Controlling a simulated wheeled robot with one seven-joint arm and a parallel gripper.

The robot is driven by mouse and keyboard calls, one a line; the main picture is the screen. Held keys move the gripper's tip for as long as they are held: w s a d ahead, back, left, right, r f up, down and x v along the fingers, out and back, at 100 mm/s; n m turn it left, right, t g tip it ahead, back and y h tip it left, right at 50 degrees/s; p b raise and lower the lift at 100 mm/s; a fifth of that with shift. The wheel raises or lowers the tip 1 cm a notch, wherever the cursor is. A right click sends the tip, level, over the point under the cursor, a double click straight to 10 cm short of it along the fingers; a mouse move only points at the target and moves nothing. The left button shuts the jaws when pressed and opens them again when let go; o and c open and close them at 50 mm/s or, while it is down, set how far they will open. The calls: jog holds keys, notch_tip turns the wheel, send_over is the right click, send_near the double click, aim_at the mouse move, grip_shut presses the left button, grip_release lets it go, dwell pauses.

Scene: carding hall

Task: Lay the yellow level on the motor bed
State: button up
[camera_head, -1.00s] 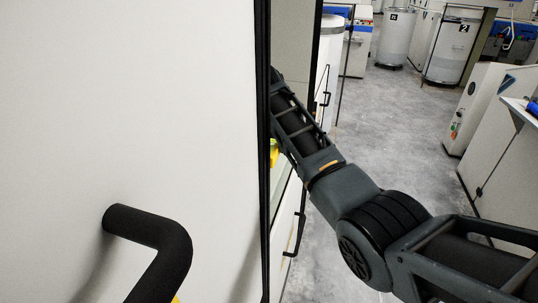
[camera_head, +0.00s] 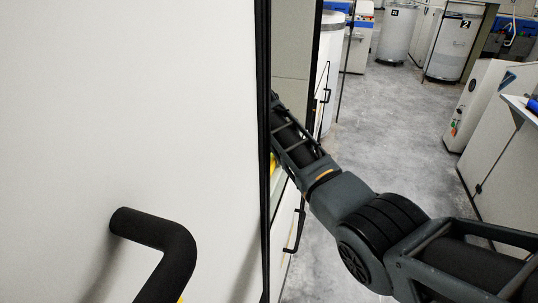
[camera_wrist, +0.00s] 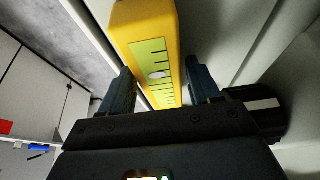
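The yellow level (camera_wrist: 147,30) runs up and away between my gripper's two dark fingers in the wrist view, its green scale face towards the camera. My gripper (camera_wrist: 162,88) is closed against both sides of it. In the head view only a small yellow piece of the level (camera_head: 274,163) shows beside my arm, at the edge of a white panel. That panel hides my gripper and most of the level there. I cannot make out the motor bed for certain. Pale surfaces lie behind the level in the wrist view.
A large white panel (camera_head: 120,90) with a black handle (camera_head: 160,240) fills the left of the head view, close to my arm. A dark cylinder with a pale band (camera_wrist: 258,108) is right of my gripper. Grey floor (camera_head: 390,130) is clear between machines; white drums (camera_head: 398,36) stand behind.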

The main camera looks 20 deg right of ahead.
jog(key=shift+o, duration=1.1)
jog(key=shift+r, duration=0.15)
jog(key=v, duration=1.2)
jog(key=shift+b, duration=0.35)
